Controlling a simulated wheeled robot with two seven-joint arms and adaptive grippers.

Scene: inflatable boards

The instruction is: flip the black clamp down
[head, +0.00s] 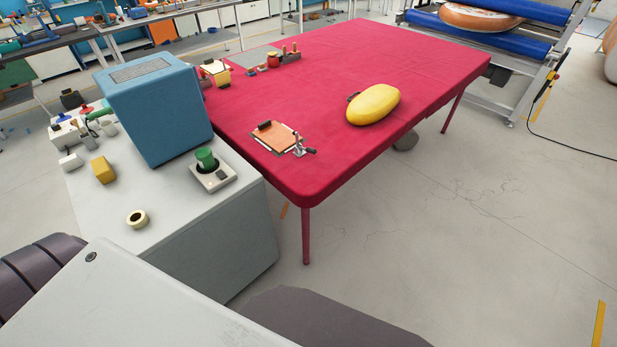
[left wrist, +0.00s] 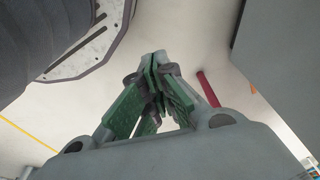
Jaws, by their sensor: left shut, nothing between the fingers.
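The black clamp (head: 307,150) is small in the head view, at the right front corner of a small orange board (head: 273,138) on the red table. Its dark handle seems to stick out to the right; its exact pose is too small to tell. My left gripper (left wrist: 160,65) shows only in the left wrist view, with green-padded fingers shut together and empty. It is over pale floor, apart from the clamp, which is outside that view. My right gripper is in neither view.
The red table (head: 330,75) carries a yellow inflatable (head: 374,104) right of the board and wooden blocks behind. A white cabinet (head: 200,235) with a blue box (head: 160,115) stands left of it. A red table leg (left wrist: 208,88) shows near my left gripper.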

